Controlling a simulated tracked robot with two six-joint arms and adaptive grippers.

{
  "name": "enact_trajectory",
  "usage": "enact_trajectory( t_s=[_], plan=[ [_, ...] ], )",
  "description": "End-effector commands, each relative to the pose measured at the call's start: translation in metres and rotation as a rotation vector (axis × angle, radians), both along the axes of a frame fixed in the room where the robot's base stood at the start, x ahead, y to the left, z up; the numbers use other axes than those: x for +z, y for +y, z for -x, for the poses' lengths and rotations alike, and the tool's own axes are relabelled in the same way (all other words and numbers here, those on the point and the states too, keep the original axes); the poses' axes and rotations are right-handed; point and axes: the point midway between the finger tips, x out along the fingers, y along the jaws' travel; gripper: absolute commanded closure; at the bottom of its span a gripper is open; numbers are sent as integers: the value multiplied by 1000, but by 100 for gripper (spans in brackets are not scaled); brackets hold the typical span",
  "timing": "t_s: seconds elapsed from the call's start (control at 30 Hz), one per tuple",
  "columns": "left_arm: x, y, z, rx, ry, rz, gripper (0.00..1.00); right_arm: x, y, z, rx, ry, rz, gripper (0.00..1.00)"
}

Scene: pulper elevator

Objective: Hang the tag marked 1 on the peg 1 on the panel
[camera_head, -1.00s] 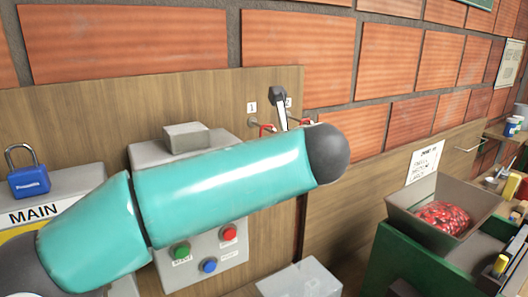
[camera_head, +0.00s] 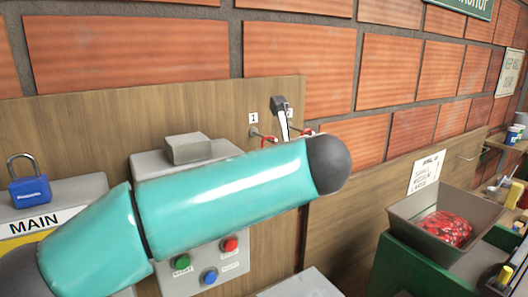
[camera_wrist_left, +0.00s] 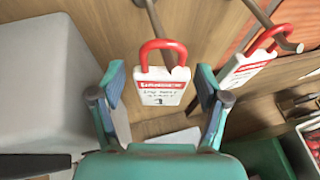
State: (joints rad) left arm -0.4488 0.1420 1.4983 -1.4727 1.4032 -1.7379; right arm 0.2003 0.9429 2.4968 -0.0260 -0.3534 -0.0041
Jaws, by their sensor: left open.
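In the left wrist view, a white and red tag (camera_wrist_left: 162,92) with a red shackle (camera_wrist_left: 163,48) hangs on a metal peg (camera_wrist_left: 156,20). My left gripper (camera_wrist_left: 160,85) is open, with one finger on each side of this tag. A second similar tag (camera_wrist_left: 243,68) hangs on another peg (camera_wrist_left: 272,22) to the right. I cannot read a number on either tag. In the head view, the label 1 (camera_head: 254,118) is on the wooden panel (camera_head: 100,118), above a peg (camera_head: 255,132) with a red shackle (camera_head: 268,138). My left arm hides what is below. My right gripper is out of view.
A grey control box (camera_head: 188,149) with green, red and blue buttons is behind my left arm. A blue padlock (camera_head: 29,190) stands at the left above the MAIN sign. A hopper with red contents (camera_head: 445,228) is at the right.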

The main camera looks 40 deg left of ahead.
Motion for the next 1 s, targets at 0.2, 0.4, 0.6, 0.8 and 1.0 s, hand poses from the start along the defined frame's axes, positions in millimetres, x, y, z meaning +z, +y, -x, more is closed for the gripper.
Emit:
enact_trajectory(
  t_s=[0.2, 0.4, 0.6, 0.8, 1.0],
  plan=[
    [20, 0, 0, 1, -3, 3, 25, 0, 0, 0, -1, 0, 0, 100],
    [53, 0, 0, 0, -5, 4, 25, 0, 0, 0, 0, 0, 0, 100],
    [80, 0, 1, -1, -3, 1, 25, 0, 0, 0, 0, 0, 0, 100],
    [95, 1, 1, 0, -2, 1, 25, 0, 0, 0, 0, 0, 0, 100],
    [99, 1, 2, -1, -1, 1, 25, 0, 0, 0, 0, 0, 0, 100]
  ],
)
